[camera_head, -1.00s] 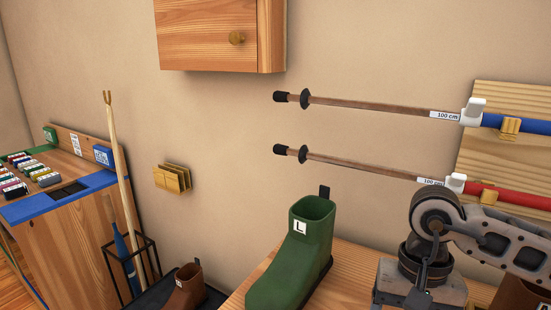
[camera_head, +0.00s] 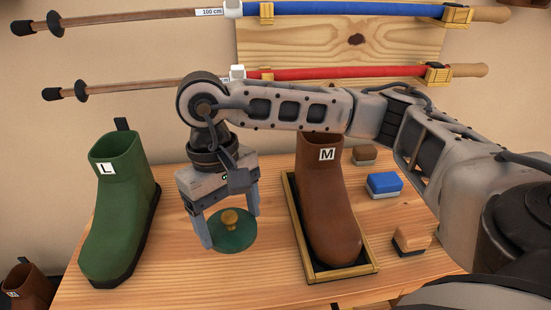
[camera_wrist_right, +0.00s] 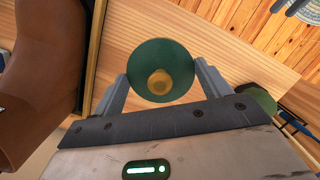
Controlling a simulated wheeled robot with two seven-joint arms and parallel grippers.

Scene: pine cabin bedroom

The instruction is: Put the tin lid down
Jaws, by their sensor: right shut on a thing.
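The tin lid (camera_head: 236,240) is a round green disc with a brass knob. My right gripper (camera_head: 231,229) is shut on it, with one finger at each side of its rim. In the right wrist view the lid (camera_wrist_right: 150,57) shows between the fingers of the gripper (camera_wrist_right: 163,75), its knob towards the camera. The lid is low over the wooden bench top (camera_head: 180,275), between the green boot and the brown boot. I cannot tell whether it touches the wood. My left gripper is out of view.
A green boot marked L (camera_head: 118,210) stands left of the lid. A brown boot marked M (camera_head: 328,205) stands in a wooden tray (camera_head: 343,275) to the right. Brushes, one blue (camera_head: 384,185), lie farther right. Bare wood lies in front of the lid.

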